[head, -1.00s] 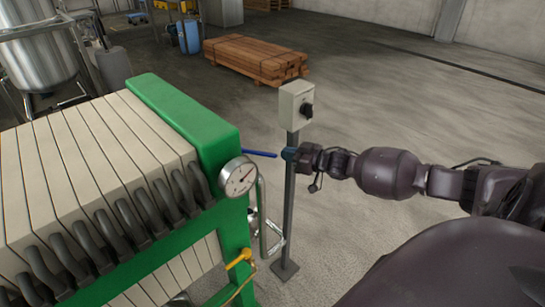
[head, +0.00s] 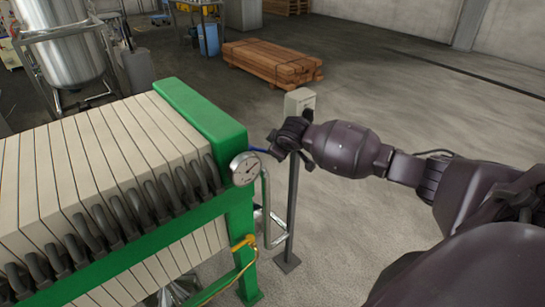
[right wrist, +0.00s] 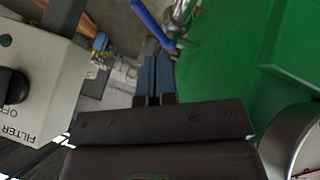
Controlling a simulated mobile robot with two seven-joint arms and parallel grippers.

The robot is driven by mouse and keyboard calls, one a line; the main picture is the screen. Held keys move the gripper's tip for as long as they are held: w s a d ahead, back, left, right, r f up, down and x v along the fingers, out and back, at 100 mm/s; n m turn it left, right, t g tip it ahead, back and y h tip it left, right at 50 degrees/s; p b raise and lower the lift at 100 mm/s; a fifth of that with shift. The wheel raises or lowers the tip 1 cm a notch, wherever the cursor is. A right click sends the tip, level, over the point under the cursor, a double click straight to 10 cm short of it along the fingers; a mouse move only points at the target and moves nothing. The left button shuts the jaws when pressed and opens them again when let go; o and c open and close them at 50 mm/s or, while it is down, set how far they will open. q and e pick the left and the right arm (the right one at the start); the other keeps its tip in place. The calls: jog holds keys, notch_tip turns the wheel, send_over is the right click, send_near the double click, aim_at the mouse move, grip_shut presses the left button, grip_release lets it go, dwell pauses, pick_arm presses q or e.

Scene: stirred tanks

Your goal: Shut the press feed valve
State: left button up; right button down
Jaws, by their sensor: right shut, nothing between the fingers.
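The blue lever handle (head: 257,149) sticks out to the right from behind the green end of the filter press, partly hidden by my right gripper. In the right wrist view the blue lever (right wrist: 150,22) runs slanting just beyond the fingertips, beside a metal pipe fitting. I take it for the press feed valve's handle. My right gripper (head: 275,151) is by the lever's outer end, in front of the switch post. In the right wrist view its blue fingers (right wrist: 154,70) are together and empty; whether they touch the lever I cannot tell. My left gripper is not in view.
The switch box (head: 299,101) on a grey post (head: 292,210) stands close behind my right gripper, marked FILTER and OFF in the wrist view. A round gauge (head: 245,169) and a yellow handle (head: 243,242) sit on the green press frame (head: 205,115). Open floor lies to the right.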

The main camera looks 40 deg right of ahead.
jog(key=b+x, duration=0.2)
jog(key=x, duration=0.8)
jog(key=shift+b, duration=0.35)
jog(key=shift+s, duration=0.15)
jog(key=shift+w+d, duration=0.35)
jog(key=shift+d, duration=0.3)
jog(key=shift+w+d, duration=0.35)
jog(key=shift+d, duration=0.3)
jog(key=shift+w+d, duration=0.25)
jog(key=shift+d, duration=0.15)
